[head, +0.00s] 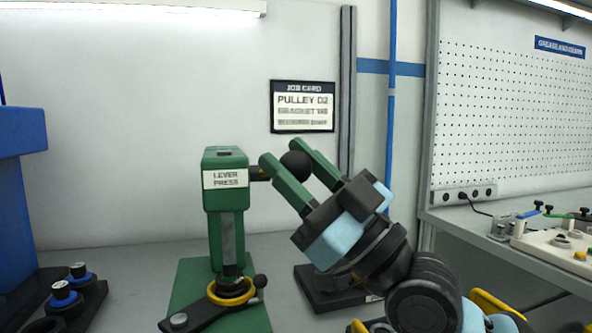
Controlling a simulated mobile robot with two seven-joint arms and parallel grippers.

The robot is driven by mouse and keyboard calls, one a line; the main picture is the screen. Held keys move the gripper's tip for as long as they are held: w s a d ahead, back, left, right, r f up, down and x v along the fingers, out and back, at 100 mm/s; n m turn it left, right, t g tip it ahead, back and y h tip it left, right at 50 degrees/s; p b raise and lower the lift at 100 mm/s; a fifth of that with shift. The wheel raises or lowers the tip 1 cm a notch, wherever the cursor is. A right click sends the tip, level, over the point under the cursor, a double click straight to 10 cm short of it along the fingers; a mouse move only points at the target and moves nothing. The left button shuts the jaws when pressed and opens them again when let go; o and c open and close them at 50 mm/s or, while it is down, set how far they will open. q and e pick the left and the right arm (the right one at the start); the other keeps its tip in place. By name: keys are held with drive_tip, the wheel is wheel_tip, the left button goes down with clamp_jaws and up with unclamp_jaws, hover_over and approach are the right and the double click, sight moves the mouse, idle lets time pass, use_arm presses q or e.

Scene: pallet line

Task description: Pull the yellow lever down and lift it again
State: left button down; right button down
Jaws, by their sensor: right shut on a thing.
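A green lever press (224,205) labelled "LEVER PRESS" stands upright on a green base plate on the table. A short dark lever (260,173) sticks out from the right of its head and ends in a black ball knob (296,164). The lever looks dark, not yellow, and is partly hidden by a finger. My right gripper (284,153), with green fingers, is shut on the knob, one finger on each side. Under the ram a yellow ring (231,292) sits on the base. My left gripper is not in view.
A dark block (320,290) stands on the table behind my right arm. Black and blue cylindrical parts (65,295) sit in a dark holder at the lower left, near a blue machine (20,190). A side bench (520,225) with fixtures is at the right.

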drive_tip(key=shift+a+f, duration=0.2)
drive_tip(key=shift+f, duration=0.2)
drive_tip(key=c, duration=1.2)
unclamp_jaws()
drive_tip(key=shift+o, duration=1.3)
drive_tip(key=shift+d+r, duration=0.1)
drive_tip(key=shift+r, duration=0.05)
drive_tip(key=v, duration=0.8)
drive_tip(key=shift+b, duration=0.45)
drive_tip(key=shift+r, duration=0.1)
